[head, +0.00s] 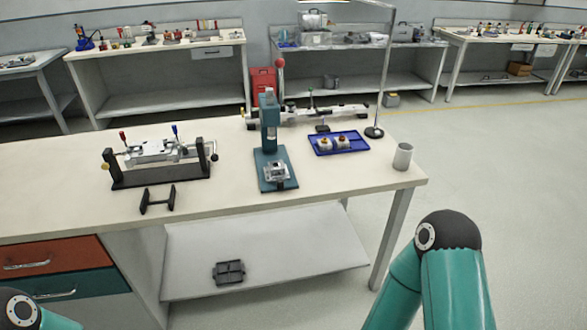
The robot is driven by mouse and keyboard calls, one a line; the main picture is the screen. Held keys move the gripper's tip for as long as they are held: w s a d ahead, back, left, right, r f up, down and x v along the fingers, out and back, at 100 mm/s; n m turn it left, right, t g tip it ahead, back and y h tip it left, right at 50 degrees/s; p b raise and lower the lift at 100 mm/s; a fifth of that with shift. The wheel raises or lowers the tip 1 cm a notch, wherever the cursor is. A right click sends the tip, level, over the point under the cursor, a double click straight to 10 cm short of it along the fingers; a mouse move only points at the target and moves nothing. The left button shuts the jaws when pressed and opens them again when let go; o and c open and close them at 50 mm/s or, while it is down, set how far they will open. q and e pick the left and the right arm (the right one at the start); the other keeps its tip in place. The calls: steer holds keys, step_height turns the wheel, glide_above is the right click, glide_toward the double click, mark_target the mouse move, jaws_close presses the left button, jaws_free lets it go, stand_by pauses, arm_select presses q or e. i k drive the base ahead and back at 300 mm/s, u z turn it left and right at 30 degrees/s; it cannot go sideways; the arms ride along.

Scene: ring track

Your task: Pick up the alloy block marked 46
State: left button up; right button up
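I cannot read the number 46 on anything in the head view, so I cannot tell which piece is the block. A small silvery metal piece (277,172) sits on the base of a teal upright press (269,130) on the bench. Two small pale blocks with brownish tops, a left one (325,143) and a right one (343,141), sit in a blue tray (353,151) right of the press. Parts of my teal arms show at the lower left and lower right. Neither gripper is in view.
The bench (355,181) also bears a black-ended fixture (160,165), a small black stand (157,199), a grey cup (402,156) near the right edge and a lamp post (383,80). A dark item (229,272) lies on the lower shelf. Floor to the right is clear.

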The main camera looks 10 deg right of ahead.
mark_target(281, 170)
steer(key=z, duration=0.15)
steer(key=i, duration=1)
steer(key=u, duration=0.55)
